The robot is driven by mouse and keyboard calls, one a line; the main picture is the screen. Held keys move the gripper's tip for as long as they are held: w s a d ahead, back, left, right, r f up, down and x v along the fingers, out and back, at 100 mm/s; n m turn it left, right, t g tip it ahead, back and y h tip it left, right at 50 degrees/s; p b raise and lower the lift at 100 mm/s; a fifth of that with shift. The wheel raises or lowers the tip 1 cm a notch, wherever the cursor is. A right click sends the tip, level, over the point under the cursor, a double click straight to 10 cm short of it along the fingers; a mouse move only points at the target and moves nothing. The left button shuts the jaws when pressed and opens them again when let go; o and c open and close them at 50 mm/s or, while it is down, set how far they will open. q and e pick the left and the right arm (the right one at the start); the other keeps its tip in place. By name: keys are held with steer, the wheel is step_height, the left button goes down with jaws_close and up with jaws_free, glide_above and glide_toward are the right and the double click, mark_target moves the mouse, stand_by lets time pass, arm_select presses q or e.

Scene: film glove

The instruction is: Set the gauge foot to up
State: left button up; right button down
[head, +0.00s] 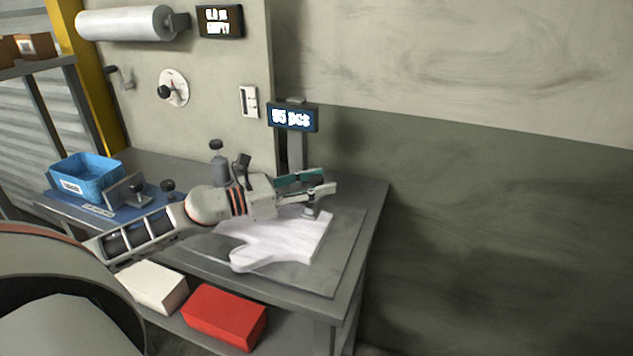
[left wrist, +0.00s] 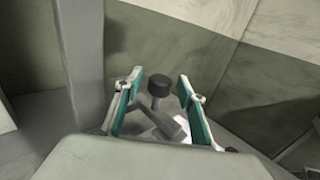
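The gauge is a grey post (head: 296,150) with a lit display (head: 292,117) reading "95 pcs" at the back of the bench. Its foot (head: 311,211) appears down at the white glove stack (head: 285,240); exact contact is too small to tell. My left gripper (head: 318,184) is just above the foot, its fingers apart. In the left wrist view, the gripper (left wrist: 160,95) is open around a dark round knob (left wrist: 158,87), with visible gaps on both sides. A grey arm of the gauge (left wrist: 160,122) shows below the knob. My right gripper is in neither view.
A grey bottle with a dark top (head: 219,168) stands behind my left wrist. A blue bin (head: 87,176) is on the bench's left. A dial (head: 173,88) and a film roll (head: 125,23) are on the panel. White and red boxes (head: 224,316) lie below.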

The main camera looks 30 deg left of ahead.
arm_select(q)
jaws_close()
steer(key=shift+r+p, duration=0.3)
steer(key=shift+r, duration=0.15)
step_height(320, 180, up, 8)
steer(key=p, duration=0.6)
steer(key=shift+f, duration=0.1)
jaws_free()
steer(key=shift+f, duration=0.1)
